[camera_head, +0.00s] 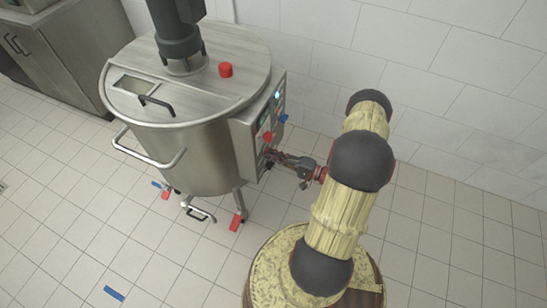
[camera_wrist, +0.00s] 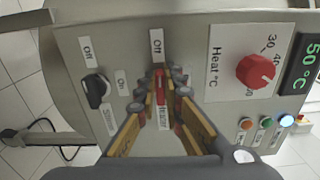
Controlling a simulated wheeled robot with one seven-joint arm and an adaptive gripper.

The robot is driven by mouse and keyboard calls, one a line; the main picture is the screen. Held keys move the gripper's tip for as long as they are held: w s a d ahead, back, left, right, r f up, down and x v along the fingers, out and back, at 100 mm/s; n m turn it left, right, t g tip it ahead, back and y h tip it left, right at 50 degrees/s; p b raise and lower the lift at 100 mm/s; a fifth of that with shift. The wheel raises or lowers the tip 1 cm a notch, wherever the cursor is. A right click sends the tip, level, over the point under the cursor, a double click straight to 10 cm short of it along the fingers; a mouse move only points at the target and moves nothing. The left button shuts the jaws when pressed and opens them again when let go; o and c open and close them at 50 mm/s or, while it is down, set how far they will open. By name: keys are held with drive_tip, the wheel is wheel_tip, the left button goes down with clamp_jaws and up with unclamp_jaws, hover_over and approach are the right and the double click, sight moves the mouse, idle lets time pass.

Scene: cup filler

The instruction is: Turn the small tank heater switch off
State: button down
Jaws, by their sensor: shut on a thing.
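The small tank (camera_head: 185,130) is a round steel vessel with a control box (camera_head: 258,120) on its right side. My gripper (camera_head: 272,157) reaches the lower part of that box from the right. In the wrist view my gripper (camera_wrist: 162,97) is shut on the red heater switch (camera_wrist: 159,84), with a fingertip on each side. An "Off" label (camera_wrist: 157,42) is above the switch. A "Heater" label (camera_wrist: 164,117) shows between the fingers. The fingers hide much of the switch, and I cannot tell its exact setting.
A black switch (camera_wrist: 97,91) with "Off" and "On" labels is left of my gripper. A red heat dial (camera_wrist: 257,71), a display reading 50 °C (camera_wrist: 304,65) and several small buttons (camera_wrist: 265,123) are to the right. A white wall (camera_head: 420,70) stands behind the tank.

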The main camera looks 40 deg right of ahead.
drive_tip(key=shift+f, duration=0.1)
idle(0.3)
drive_tip(key=c, duration=2)
unclamp_jaws()
drive_tip(key=shift+o, duration=0.4)
drive_tip(key=v, duration=1.2)
